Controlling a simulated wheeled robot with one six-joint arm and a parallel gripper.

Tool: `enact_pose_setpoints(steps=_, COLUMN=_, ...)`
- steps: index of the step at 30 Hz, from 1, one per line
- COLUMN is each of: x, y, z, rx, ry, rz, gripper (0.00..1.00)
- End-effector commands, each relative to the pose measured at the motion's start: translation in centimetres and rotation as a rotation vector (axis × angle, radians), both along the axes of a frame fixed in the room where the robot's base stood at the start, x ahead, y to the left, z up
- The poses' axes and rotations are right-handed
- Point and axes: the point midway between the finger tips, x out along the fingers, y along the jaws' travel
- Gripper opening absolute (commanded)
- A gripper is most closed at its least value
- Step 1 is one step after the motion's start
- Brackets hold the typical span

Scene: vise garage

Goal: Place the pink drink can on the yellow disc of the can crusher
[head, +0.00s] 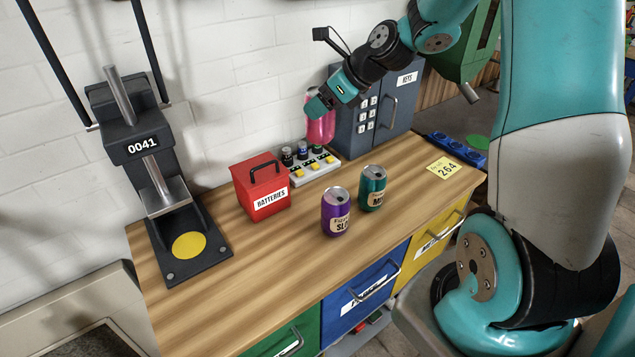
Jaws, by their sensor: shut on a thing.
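The pink drink can (321,127) is in my gripper (318,106), held upright above the back of the wooden bench, in front of the grey key cabinet's left side. The crusher's press block sits raised above the disc.
A red batteries box (261,186) stands between the crusher and the can. A purple can (336,211) and a green can (372,188) stand mid-bench. A button panel (309,166) lies below the held can. The key cabinet (376,105) is behind. The bench front left is clear.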

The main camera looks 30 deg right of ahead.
Motion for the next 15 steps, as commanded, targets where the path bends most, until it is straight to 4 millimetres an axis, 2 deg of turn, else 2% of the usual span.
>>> enact_pose_setpoints(steps=9, x=-0.4, y=-1.0, z=-8.8, rx=0.006, ry=0.011, rz=-0.017, gripper=0.28)
enact_pose_setpoints(steps=15, x=-0.4, y=-1.0, z=-13.4, rx=0.002, ry=0.008, rz=-0.016, gripper=0.28)
